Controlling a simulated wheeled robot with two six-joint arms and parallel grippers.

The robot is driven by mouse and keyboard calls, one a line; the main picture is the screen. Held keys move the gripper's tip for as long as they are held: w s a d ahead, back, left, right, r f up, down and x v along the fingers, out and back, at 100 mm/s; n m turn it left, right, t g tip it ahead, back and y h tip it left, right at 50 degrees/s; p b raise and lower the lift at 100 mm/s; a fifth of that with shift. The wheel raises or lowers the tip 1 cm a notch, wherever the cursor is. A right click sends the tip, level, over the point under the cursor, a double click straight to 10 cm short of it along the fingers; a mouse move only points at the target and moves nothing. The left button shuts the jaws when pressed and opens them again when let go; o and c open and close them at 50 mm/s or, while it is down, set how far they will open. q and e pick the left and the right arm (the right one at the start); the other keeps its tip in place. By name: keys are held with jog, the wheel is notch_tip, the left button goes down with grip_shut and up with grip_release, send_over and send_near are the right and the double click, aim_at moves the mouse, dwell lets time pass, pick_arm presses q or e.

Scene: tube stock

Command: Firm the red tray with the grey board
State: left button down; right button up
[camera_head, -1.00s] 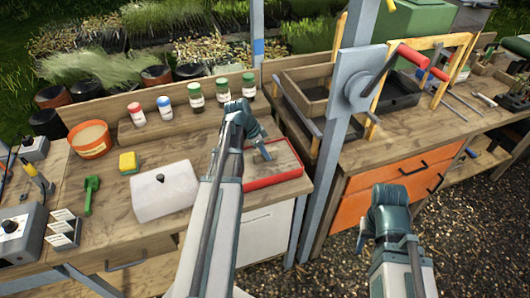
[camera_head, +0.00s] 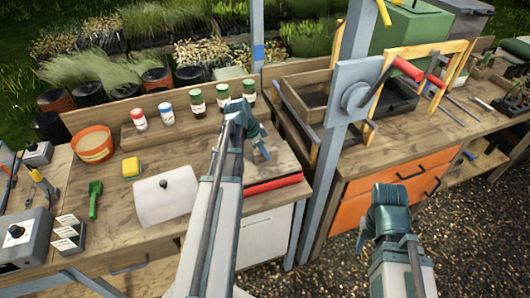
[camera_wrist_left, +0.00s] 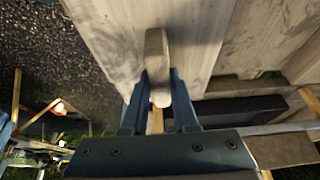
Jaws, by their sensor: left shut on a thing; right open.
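My left gripper (camera_head: 262,152) is shut on the pale upright handle of the grey board (camera_head: 280,163). In the left wrist view my left gripper (camera_wrist_left: 168,100) has the handle between its fingers, and the board's broad pale face (camera_wrist_left: 200,25) spreads beyond it. The red tray (camera_head: 272,184) is at the right end of the left bench. Its red front wall shows below the board's near edge; the board hides the tray's inside and right rim. I cannot tell whether they touch. My right gripper (camera_head: 375,232) is open and empty, off the bench front.
Several small jars (camera_head: 197,103) line the back ledge. A yellow sponge (camera_head: 131,167), green scoop (camera_head: 94,198) and orange pot (camera_head: 93,145) lie further left. A grey post (camera_head: 335,140) rises right of the tray.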

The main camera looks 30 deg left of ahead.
pick_arm(q)
jog(key=shift+r+p, duration=2.2)
jog(key=shift+r, duration=0.2)
